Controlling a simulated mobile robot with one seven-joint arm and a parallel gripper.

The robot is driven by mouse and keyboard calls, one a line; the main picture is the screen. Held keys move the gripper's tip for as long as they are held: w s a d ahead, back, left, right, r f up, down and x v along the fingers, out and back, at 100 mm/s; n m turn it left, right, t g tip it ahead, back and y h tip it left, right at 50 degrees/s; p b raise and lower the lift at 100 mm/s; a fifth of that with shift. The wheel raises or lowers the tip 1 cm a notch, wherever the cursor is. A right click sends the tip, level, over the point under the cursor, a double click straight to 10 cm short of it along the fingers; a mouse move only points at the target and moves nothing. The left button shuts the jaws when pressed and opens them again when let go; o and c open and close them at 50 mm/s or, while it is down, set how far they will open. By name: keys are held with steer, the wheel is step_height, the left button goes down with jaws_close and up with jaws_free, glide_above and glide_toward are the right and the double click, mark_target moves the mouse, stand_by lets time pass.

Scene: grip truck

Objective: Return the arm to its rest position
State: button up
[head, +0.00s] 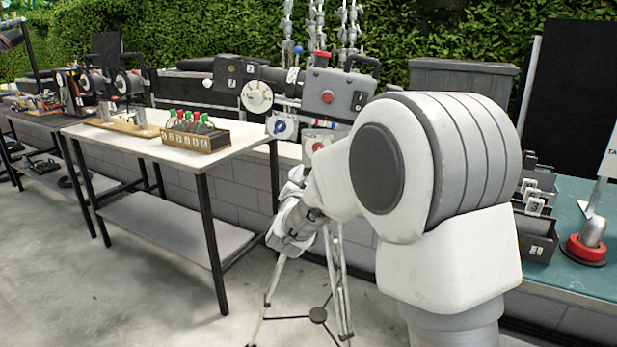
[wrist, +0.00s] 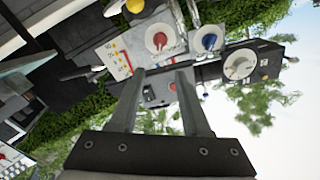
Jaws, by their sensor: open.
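My gripper (wrist: 160,76) shows in the wrist view with its two grey fingers spread apart and nothing between them. Beyond the fingertips are camera machinery and dials, and the picture is tilted strongly, with hedge and bright sky. In the head view my white arm reaches forward and left from its big shoulder, bent low beside a tripod (head: 338,285). My gripper's fingers cannot be made out in the head view.
A white-topped table (head: 150,150) on the left bears a box of bottles (head: 195,137). Camera rigs with a red-button box (head: 330,97) stand behind my arm. A teal bench (head: 580,225) with a red-ringed stand (head: 585,248) lies at right. Concrete floor is open at lower left.

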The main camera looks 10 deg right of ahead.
steer(key=s+a+r+n+g+y, duration=0.1)
steer(key=s+r+n+g+y, duration=0.15)
steer(key=s, duration=0.45)
steer(key=s+a+r+n+g+y, duration=0.1)
steer(key=s+n+g+y, duration=0.1)
steer(key=s+n+y, duration=0.35)
steer(key=s+d+f+n+g+h, duration=0.1)
steer(key=s+d+f+g, duration=0.2)
steer(key=s, duration=1)
steer(key=s+d+f+g+h, duration=0.2)
steer(key=s+d+f+g, duration=0.15)
steer(key=s, duration=0.95)
step_height(320, 180, up, 21)
steer(key=s+p, duration=0.1)
steer(key=p, duration=2)
steer(key=shift+s+g, duration=0.15)
steer(key=shift+g, duration=0.25)
steer(key=shift+d+f, duration=0.1)
